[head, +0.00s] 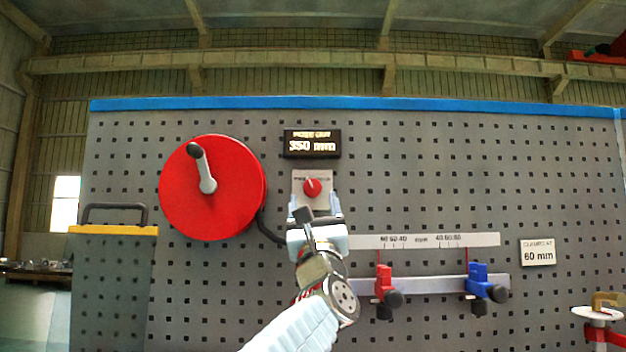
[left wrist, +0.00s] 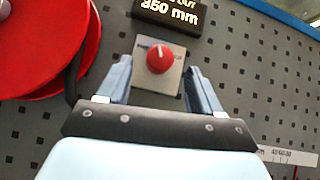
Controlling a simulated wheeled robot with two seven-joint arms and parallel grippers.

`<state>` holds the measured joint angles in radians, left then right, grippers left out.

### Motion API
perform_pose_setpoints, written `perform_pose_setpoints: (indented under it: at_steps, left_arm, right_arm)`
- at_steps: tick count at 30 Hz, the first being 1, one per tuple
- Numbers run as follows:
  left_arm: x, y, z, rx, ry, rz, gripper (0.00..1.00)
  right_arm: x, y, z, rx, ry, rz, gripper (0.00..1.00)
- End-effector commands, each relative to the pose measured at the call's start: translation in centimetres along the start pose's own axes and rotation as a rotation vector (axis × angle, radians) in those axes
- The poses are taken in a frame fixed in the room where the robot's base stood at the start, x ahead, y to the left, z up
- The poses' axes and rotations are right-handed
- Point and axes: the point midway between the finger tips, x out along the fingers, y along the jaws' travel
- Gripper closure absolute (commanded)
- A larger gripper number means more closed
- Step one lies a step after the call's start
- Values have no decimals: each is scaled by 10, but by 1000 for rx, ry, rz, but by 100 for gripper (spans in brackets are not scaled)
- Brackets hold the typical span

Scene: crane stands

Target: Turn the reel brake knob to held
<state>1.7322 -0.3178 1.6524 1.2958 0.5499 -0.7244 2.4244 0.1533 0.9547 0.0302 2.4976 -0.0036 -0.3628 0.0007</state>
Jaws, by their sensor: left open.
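The reel brake knob (head: 312,187) is a small red knob on a pale square plate (head: 325,178) on the pegboard. In the left wrist view the knob (left wrist: 160,59) shows a light pointer mark near its top, pointing up and slightly left; the plate's lettering is too small to read. My left gripper (head: 315,207) is open just below and in front of the knob. In the left wrist view its fingers (left wrist: 159,80) stand on either side of the plate, apart from the knob. The red reel (head: 225,215) with its crank handle is to the left. My right gripper is not in view.
A display (head: 312,144) reading 350 mm is above the knob. A black cable runs from the reel toward the plate. Below right are a scale strip (head: 470,240) and a rail with a red clamp (head: 383,280) and a blue clamp (head: 478,279).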

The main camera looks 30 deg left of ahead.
Motion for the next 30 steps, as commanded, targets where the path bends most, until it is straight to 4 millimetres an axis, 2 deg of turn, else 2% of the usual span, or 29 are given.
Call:
perform_pose_setpoints:
  at_steps: [1, 7, 20, 30]
  left_arm:
    - [12, 0, 3, 6, 0, 1, 35]
    - [33, 0, 1, 4, 0, 1, 35]
    - [40, 0, -1, 0, 2, -1, 35]
    - [40, 0, -1, 0, 1, -1, 85]
  right_arm:
    - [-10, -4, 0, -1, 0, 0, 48]
    - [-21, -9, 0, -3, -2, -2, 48]
    - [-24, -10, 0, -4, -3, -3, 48]
    - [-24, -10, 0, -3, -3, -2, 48]
